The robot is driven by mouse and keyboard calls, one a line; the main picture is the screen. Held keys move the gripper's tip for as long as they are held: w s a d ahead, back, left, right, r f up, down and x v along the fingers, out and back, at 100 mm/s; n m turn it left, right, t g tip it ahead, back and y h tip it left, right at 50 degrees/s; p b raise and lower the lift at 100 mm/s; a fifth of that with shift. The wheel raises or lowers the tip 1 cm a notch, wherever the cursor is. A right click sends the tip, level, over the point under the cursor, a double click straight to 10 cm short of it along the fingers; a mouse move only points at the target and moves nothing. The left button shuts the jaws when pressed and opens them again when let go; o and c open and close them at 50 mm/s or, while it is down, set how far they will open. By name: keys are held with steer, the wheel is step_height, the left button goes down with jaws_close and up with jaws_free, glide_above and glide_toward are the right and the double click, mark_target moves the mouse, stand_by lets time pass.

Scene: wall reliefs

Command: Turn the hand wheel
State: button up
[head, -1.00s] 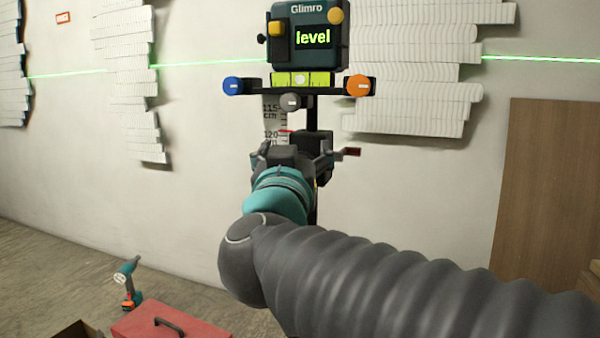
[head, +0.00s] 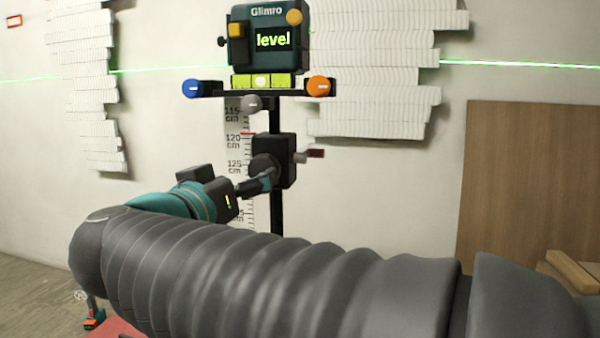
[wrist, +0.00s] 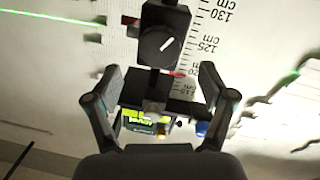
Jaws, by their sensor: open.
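The hand wheel (head: 265,168) is a dark round knob on the front of a black carriage block (head: 288,150) on an upright post. In the wrist view, where the scene is upside down, the hand wheel (wrist: 160,45) shows a slanted white mark. My gripper (head: 262,183) is just below and left of the wheel in the head view, partly overlapping it. In the wrist view my gripper (wrist: 158,73) is open and empty, its fingers spread wide, with the wheel beyond them. I see no clear contact. Above, the laser unit (head: 238,50) displays "level".
A crank with a red grip (head: 316,153) sticks out right of the carriage. Blue (head: 193,88), grey (head: 252,103) and orange (head: 318,86) knobs sit below the laser unit. A centimetre scale (head: 235,140) stands behind the post. White ribbed wall reliefs (head: 375,60) and a wooden board (head: 515,190) flank it.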

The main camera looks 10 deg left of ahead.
mark_target(266, 168)
steer(key=w, duration=0.4)
steer(key=w+d, duration=0.1)
steer(key=w, duration=0.1)
steer(key=shift+w+d, duration=0.1)
steer(key=shift+w, duration=0.3)
steer(key=c, duration=1.2)
